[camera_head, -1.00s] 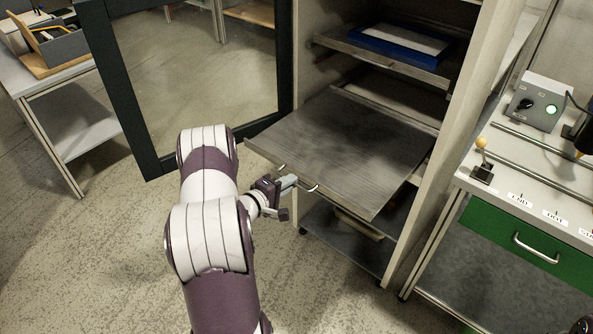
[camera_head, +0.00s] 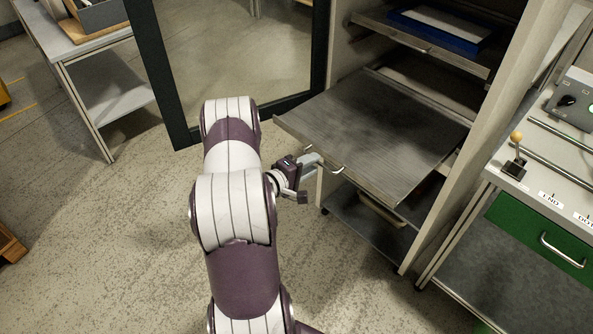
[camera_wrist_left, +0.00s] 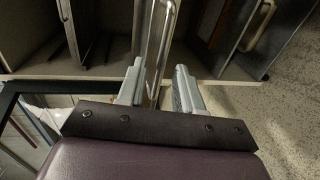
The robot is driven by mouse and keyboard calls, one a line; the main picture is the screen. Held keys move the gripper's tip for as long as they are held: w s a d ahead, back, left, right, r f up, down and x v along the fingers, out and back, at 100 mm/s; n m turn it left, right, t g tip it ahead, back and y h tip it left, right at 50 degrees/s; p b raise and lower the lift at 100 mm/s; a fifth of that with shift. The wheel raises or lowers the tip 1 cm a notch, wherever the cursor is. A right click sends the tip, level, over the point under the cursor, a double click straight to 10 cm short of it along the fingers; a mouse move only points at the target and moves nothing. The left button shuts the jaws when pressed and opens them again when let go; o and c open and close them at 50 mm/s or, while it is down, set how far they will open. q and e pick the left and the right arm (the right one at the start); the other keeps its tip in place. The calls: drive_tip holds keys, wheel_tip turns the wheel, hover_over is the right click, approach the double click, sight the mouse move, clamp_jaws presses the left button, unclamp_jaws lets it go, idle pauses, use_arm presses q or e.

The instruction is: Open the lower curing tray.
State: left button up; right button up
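The lower curing tray (camera_head: 375,125) is a flat grey metal tray, and it sticks far out of the cabinet in the head view. A thin metal bar handle (camera_head: 338,170) is on its front edge. My left gripper (camera_head: 316,160) is at this handle. In the wrist view, the bar handle (camera_wrist_left: 165,45) runs between the two fingers of my left gripper (camera_wrist_left: 158,82), with a gap visible beside it, so the fingers are apart. Part of the handle is hidden by the gripper in the head view. My right gripper is not in view.
An upper tray (camera_head: 418,45) holds a blue frame (camera_head: 445,28). The open cabinet door (camera_head: 172,100) with a dark frame stands to the left. A bench with a green drawer (camera_head: 540,240) is close on the right. Bare floor (camera_head: 120,230) lies to the left of my arm.

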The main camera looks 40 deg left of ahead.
use_arm(q)
drive_tip(key=v, duration=1.1)
